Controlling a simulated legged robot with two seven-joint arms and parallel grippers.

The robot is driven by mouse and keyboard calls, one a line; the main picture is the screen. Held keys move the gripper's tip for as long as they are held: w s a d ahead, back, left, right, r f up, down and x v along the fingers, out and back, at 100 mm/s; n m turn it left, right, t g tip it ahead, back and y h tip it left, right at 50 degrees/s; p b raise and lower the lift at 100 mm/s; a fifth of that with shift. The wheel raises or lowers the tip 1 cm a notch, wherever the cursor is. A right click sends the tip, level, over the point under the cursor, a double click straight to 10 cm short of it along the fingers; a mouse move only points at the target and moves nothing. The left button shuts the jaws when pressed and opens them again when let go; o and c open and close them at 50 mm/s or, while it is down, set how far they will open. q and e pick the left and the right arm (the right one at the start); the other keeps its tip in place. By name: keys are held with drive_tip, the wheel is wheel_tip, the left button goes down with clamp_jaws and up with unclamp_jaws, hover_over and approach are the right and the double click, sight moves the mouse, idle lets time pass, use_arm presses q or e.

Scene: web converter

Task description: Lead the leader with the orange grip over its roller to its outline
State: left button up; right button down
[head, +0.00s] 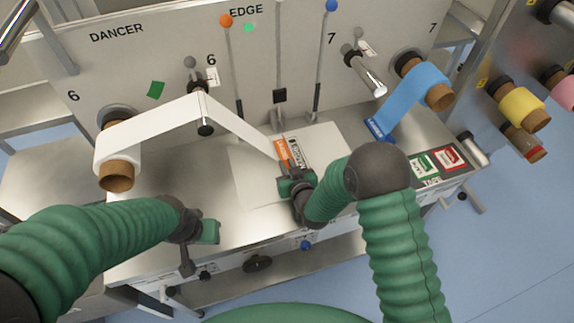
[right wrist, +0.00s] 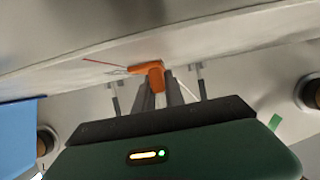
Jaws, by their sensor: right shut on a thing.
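The white web leader runs from the white roll (head: 118,150) at station 6, over its roller (head: 205,127), and slopes down right to the orange grip (head: 281,150). My right gripper (head: 288,172) is at the orange grip, low over the pale plate (head: 255,180). In the right wrist view the orange grip (right wrist: 148,75) sits between the fingertips, and my right gripper (right wrist: 158,92) is shut on it.
A blue web (head: 402,95) hangs from the roll at station 7, with its blue grip (head: 376,128) at its end. Upright rods with an orange knob (head: 226,20) and a blue knob (head: 331,6) stand behind. Green and red cards (head: 437,163) lie at the right.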

drive_tip(key=c, duration=1.3)
unclamp_jaws()
use_arm(q)
drive_tip(key=shift+f+b, duration=0.7)
drive_tip(key=shift+f, duration=0.05)
use_arm(e)
drive_tip(key=v, duration=1.3)
drive_tip(key=shift+s, duration=0.1)
drive_tip(key=p+v, duration=0.3)
drive_tip(key=p, duration=0.3)
drive_tip(key=shift+s+r, duration=0.1)
drive_tip(key=shift+s, duration=0.1)
use_arm(q)
drive_tip(key=w+v, duration=0.1)
drive_tip(key=v, duration=0.5)
drive_tip(key=shift+w+r, duration=0.15)
drive_tip(key=shift+r, duration=0.05)
use_arm(e)
drive_tip(key=shift+d, duration=0.15)
